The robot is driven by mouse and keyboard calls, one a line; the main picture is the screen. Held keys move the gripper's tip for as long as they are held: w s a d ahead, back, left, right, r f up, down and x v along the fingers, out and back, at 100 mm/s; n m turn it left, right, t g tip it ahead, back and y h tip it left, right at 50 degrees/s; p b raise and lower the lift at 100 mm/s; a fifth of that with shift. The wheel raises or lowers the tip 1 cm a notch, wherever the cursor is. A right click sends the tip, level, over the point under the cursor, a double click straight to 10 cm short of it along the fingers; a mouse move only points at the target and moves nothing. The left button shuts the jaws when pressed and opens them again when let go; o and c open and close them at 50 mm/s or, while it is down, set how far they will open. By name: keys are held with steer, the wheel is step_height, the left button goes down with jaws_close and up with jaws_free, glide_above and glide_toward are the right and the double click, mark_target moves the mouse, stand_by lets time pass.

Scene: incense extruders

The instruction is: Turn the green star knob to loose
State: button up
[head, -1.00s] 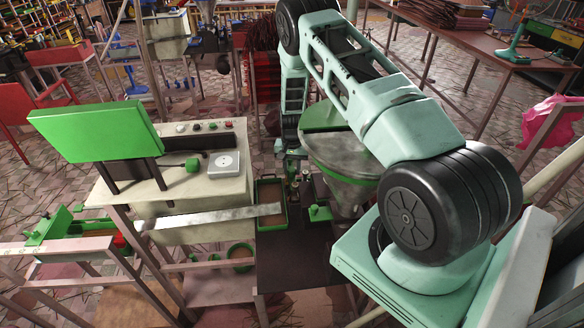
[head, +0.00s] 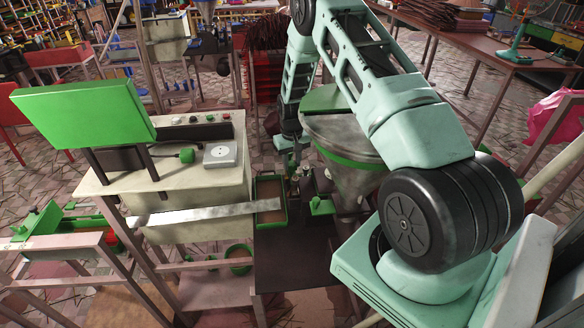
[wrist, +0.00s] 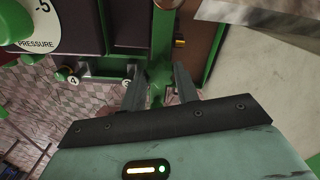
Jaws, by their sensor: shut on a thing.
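In the wrist view, my gripper (wrist: 159,92) has its two dark fingers on either side of a green part, which seems to be the green star knob (wrist: 157,75). The fingers are shut on it. Its star shape is mostly hidden between the fingers, so I cannot tell how far it is turned. In the head view my gripper (head: 292,150) reaches down behind the green-rimmed tray, left of the metal hopper. The knob cannot be made out there.
A dial marked PRESSURE (wrist: 30,25) and small numbered fittings sit left in the wrist view. The head view shows a metal hopper (head: 345,180), a green-rimmed tray (head: 284,205), a metal chute (head: 200,215) and a green panel (head: 83,118) close around the arm.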

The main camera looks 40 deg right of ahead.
mark_target(292, 164)
steer(key=n+b, duration=0.3)
steer(key=n, duration=0.2)
steer(key=shift+n, duration=0.3)
steer(key=n+b, duration=0.1)
steer(key=n, duration=0.4)
stand_by(0.4)
steer(key=o, duration=1)
step_height(292, 164, up, 18)
steer(key=b, duration=0.3)
steer(key=shift+f+b, duration=0.25)
steer(key=shift+b, duration=0.1)
